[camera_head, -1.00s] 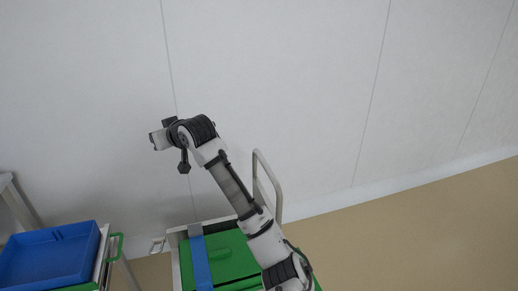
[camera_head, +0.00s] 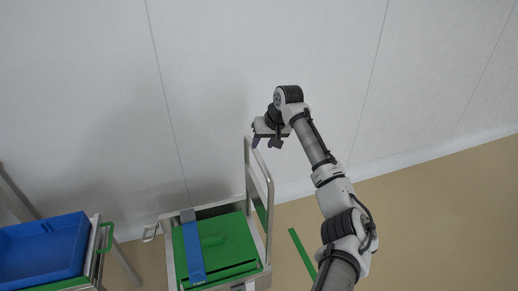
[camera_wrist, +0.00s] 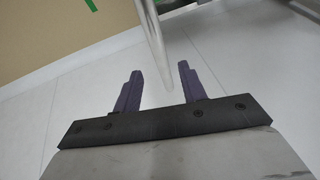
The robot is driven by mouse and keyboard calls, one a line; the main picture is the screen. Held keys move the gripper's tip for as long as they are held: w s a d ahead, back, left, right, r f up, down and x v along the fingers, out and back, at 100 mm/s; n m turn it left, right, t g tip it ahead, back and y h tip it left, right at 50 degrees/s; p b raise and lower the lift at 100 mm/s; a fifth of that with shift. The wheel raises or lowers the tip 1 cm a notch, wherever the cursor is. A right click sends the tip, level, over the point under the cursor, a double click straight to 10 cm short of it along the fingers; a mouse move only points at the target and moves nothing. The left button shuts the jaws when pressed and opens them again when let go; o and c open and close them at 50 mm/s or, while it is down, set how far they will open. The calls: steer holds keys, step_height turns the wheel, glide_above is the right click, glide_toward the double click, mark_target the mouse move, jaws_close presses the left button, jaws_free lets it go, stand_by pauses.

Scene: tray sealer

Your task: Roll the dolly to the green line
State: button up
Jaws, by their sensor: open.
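The dolly (camera_head: 160,262) is a metal cart at the lower middle of the head view, with a green lidded box (camera_head: 228,247) and a blue strap across it. Its upright tubular handle (camera_head: 266,178) stands on its right side. The green line (camera_head: 302,252) lies on the floor to the right of the dolly, with a gap between; a bit of green also shows in the wrist view (camera_wrist: 91,5). My gripper (camera_head: 267,143) is open just above the handle's top. In the wrist view, a metal tube (camera_wrist: 154,40) lies beyond and between the fingertips (camera_wrist: 160,70), not clasped.
A blue tray (camera_head: 45,250) sits on a metal stand with a green handle (camera_head: 106,238) at the lower left. A white wall (camera_head: 90,110) runs behind everything. The tan floor (camera_head: 420,220) to the right is clear.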

mark_target(258, 153)
steer(key=shift+p+x, duration=0.35)
steer(key=shift+x, duration=2.45)
steer(key=shift+r, duration=0.1)
jaws_close()
